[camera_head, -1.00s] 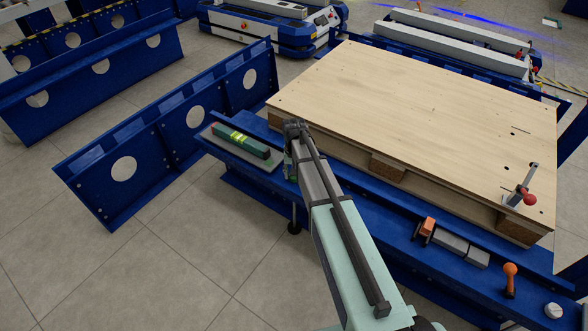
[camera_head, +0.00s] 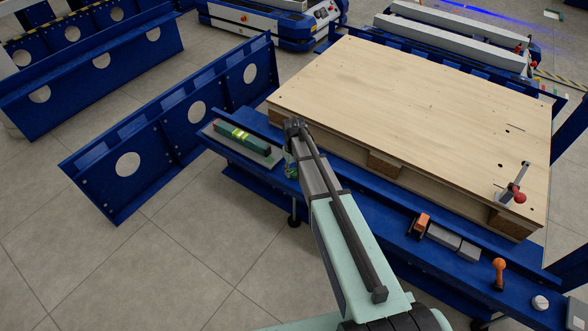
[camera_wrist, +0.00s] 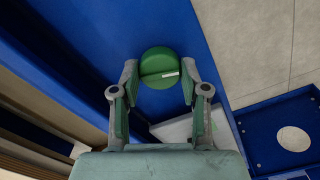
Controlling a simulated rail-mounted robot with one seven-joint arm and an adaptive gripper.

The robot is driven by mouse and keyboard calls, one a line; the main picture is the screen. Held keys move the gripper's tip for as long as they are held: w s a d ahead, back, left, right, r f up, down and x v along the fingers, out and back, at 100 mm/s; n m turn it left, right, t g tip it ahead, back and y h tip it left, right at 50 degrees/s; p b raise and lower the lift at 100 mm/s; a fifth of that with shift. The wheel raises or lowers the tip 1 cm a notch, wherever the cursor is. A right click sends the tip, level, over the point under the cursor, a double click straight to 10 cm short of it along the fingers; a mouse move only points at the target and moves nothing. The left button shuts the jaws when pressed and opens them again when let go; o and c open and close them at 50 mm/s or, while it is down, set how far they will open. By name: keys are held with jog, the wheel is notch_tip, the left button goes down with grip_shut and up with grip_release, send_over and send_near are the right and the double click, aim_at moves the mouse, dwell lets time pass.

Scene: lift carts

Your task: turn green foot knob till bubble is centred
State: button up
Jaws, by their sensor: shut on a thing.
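The green foot knob (camera_wrist: 160,67) is a round disc with a pale mark on its face, seen in the wrist view. My gripper (camera_wrist: 159,72) is shut on it, with one finger at each side. In the head view my gripper (camera_head: 291,130) is at the near edge of the blue cart, and its wrist mostly hides the knob. A dark green spirit level (camera_head: 258,147) with a yellow-green vial lies on a grey plate (camera_head: 222,140) just left of my gripper. The bubble's place in the vial is too small to tell.
A wooden board (camera_head: 420,105) covers the cart behind my gripper. A red-knobbed clamp (camera_head: 517,190), an orange-handled lever (camera_head: 499,270) and a white round knob (camera_head: 540,303) are at the right. A blue beam with round holes (camera_head: 160,145) stands left. Floor in front is clear.

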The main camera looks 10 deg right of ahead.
aim_at(294, 171)
jog(key=o, duration=1.1)
jog(key=shift+o, duration=0.2)
jog(key=shift+r, duration=0.1)
notch_tip(294, 171, up, 12)
